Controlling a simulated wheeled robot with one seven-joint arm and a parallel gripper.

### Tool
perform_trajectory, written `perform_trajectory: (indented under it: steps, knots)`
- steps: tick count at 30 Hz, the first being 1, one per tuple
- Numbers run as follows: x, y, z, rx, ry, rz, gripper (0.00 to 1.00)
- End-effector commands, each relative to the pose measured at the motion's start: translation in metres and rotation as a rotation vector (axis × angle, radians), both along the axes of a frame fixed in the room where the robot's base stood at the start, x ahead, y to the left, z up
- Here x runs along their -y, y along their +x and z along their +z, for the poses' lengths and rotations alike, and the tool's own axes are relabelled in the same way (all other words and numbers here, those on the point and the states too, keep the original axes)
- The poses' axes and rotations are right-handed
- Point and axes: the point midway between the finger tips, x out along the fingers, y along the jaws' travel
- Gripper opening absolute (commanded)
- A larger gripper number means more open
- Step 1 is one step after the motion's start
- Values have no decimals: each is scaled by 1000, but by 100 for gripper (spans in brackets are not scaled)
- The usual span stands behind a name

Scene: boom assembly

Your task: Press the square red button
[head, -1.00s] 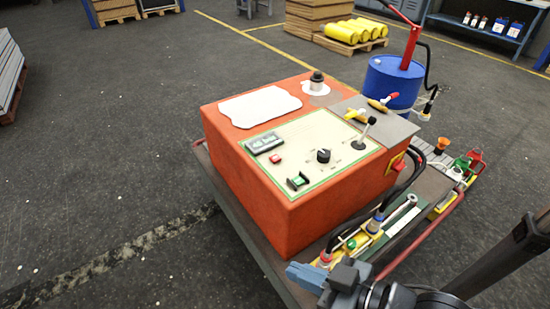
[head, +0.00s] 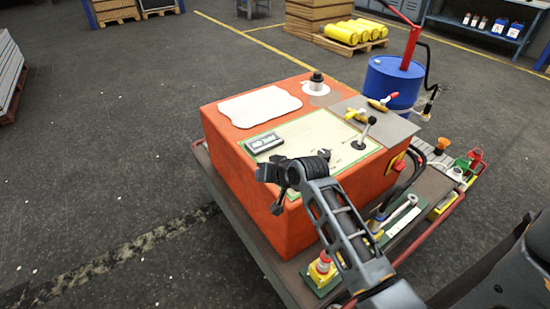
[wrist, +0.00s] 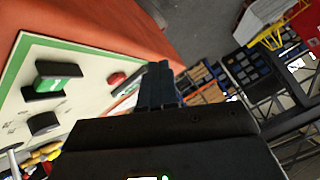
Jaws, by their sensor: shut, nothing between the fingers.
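The square red button (wrist: 117,78) shows in the wrist view on the cream, green-bordered panel (wrist: 85,62), near the orange edge. My gripper (wrist: 158,68) has its dark fingers together and empty, just right of the button in that picture. I cannot tell whether they touch it. In the head view my gripper (head: 267,172) is over the front left part of the panel and hides the button. A green switch (wrist: 58,84) in a black frame and a black knob (wrist: 44,123) lie left of the button in the wrist view.
The orange box (head: 235,185) stands on a cart. A blue drum (head: 388,85) stands behind.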

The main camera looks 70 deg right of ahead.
Motion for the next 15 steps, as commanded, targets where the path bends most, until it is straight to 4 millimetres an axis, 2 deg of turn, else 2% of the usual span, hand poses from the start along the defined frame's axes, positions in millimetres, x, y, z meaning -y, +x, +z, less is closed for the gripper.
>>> perform_trajectory:
  steps: [1, 6, 10, 15]
  knots:
    - [22, 7, 7, 4, 19, -26, 0]
    - [82, 17, 29, 1, 95, -86, 0]
    - [116, 18, 45, -1, 139, -118, 0]
    - [139, 18, 57, -3, 172, -137, 0]
